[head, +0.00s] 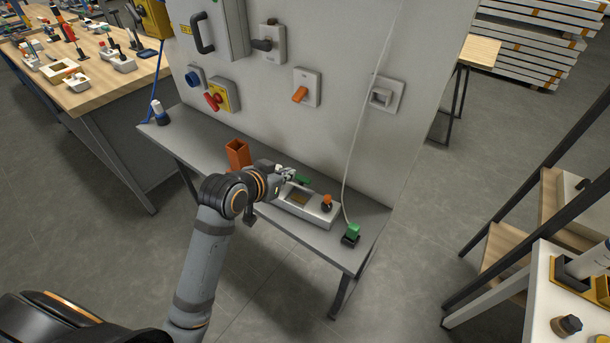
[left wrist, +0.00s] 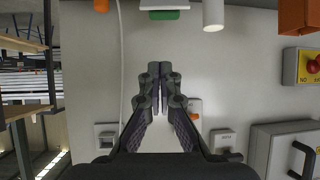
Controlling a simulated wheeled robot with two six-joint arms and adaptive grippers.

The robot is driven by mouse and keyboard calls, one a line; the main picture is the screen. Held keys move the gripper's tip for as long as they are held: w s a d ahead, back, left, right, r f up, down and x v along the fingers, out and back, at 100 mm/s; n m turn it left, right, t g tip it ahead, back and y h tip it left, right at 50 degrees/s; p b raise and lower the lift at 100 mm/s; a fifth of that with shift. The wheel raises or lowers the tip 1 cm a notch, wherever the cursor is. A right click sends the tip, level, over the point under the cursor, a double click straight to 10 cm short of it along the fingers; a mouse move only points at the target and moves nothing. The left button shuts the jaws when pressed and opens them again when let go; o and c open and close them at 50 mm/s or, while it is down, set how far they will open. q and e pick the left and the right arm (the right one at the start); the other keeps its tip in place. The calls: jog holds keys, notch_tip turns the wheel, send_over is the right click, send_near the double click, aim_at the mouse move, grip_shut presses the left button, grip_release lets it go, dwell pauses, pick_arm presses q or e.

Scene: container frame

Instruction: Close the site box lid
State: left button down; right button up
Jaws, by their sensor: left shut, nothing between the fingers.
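A grey box (head: 212,28) with a black handle is mounted on the upright panel at the top left of the head view. It also shows at the lower right of the left wrist view (left wrist: 268,145). I cannot tell for sure that it is the site box, or how its lid stands. My left gripper (head: 288,173) is shut and empty, above the narrow bench in front of the panel and well below and right of the grey box. Its fingertips (left wrist: 160,68) are together in the left wrist view. My right gripper is not in view.
The grey bench (head: 190,130) carries an orange open holder (head: 237,153), a light-grey unit (head: 308,206) with an orange-topped knob, and a green-topped item (head: 351,234). A yellow-backed red switch (head: 222,97), an orange lever switch (head: 306,89) and a hanging pale cord (head: 363,110) are on the panel side.

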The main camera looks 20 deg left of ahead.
pick_arm(q)
jog(key=x, duration=0.2)
send_over(299, 186)
jog(key=w, duration=0.2)
jog(key=f, duration=0.2)
jog(key=f+p, duration=0.1)
jog(key=f, duration=0.1)
jog(key=shift+d, duration=0.3)
jog(key=shift+s+a+f+p, duration=0.2)
jog(key=shift+s+f, duration=0.35)
jog(key=shift+f, duration=0.05)
jog(key=shift+s+a+f+p, duration=0.15)
jog(key=shift+s+f, duration=0.35)
jog(key=shift+f, duration=0.05)
jog(key=shift+s+f, duration=0.1)
jog(key=shift+s, duration=0.15)
jog(key=shift+s+f, duration=0.1)
jog(key=shift+f, duration=0.05)
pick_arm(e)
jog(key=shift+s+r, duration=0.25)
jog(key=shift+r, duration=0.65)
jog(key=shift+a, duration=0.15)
